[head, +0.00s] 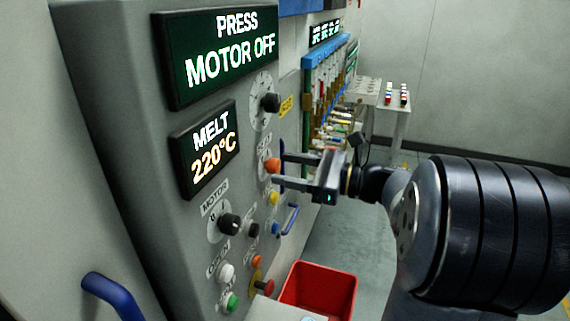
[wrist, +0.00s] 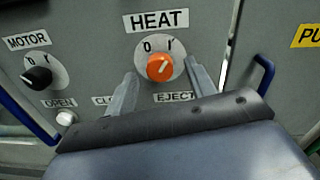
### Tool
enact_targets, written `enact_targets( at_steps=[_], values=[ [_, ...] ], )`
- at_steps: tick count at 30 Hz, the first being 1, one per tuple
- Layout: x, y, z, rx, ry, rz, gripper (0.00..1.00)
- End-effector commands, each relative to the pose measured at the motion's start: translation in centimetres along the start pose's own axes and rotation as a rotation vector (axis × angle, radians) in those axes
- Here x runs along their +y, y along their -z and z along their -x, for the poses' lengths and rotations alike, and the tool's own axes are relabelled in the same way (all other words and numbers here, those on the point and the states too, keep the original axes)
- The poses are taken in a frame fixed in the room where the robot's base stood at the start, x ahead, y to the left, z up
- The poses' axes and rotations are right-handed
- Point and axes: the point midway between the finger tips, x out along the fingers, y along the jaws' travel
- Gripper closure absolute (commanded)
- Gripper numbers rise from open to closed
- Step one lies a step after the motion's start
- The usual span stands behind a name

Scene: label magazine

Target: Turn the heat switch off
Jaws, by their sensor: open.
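The heat switch is an orange round knob (wrist: 159,67) on a white dial under the HEAT label (wrist: 160,20). The dial has 0 at upper left and I at upper right, and the knob's pale mark leans up and right, toward I. My gripper (head: 279,169) is open, facing the panel. In the wrist view its two fingers (wrist: 160,70) stand on either side of the knob with gaps. I cannot tell how far the tips reach around it.
The black motor knob (wrist: 38,79) is left of the heat knob. Push buttons, including a yellow one (head: 273,198), sit below it. A blue handle (head: 291,219) sticks out nearby. A red bin (head: 319,290) stands on the floor below.

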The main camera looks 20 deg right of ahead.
Motion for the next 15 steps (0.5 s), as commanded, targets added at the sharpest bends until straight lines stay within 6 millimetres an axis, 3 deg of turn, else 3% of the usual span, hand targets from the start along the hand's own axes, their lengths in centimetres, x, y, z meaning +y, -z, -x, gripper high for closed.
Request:
enact_targets(
  at_steps=[6,15],
  values=[
    [0.02,0.0,-1.25,0.0,0.0,-0.001,0.48],
    [0.01,0.05,-1.31,0.001,0.001,0.0,0.5]
  ],
)
